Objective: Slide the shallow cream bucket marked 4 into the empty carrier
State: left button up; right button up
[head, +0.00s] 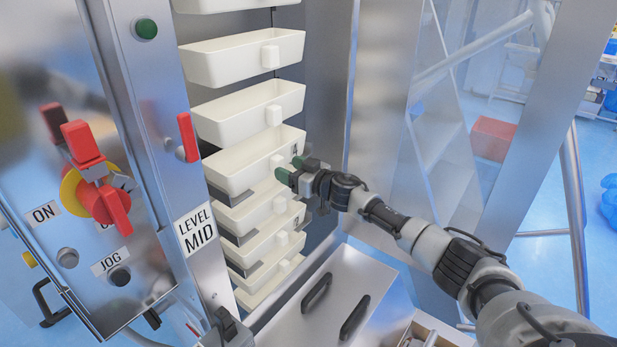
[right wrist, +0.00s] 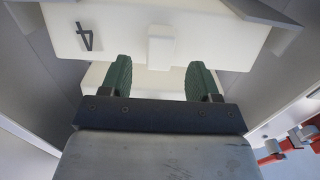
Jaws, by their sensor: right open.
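The cream bucket marked 4 (head: 240,168) is in the column of buckets in the head view, its mark partly beside my gripper. In the right wrist view the bucket (right wrist: 115,35) fills the top, with a black 4 left of its square front tab (right wrist: 160,47). Grey metal carrier parts (right wrist: 262,12) show at its upper right; how far it sits in the carrier is unclear. My right gripper (head: 290,169) is at the bucket's front. In the wrist view its green fingers (right wrist: 158,80) are apart, just short of the tab, with nothing between them. My left gripper is not in view.
More cream buckets stand above (head: 245,60) and below (head: 245,213) in the tall metal cabinet. A control panel with a red switch (head: 100,195) and a LEVEL MID label (head: 197,230) is on the left. A metal lid with dark handles (head: 335,290) lies below.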

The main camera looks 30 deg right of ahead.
jog(key=b+v, duration=0.2)
jog(key=v, duration=0.6)
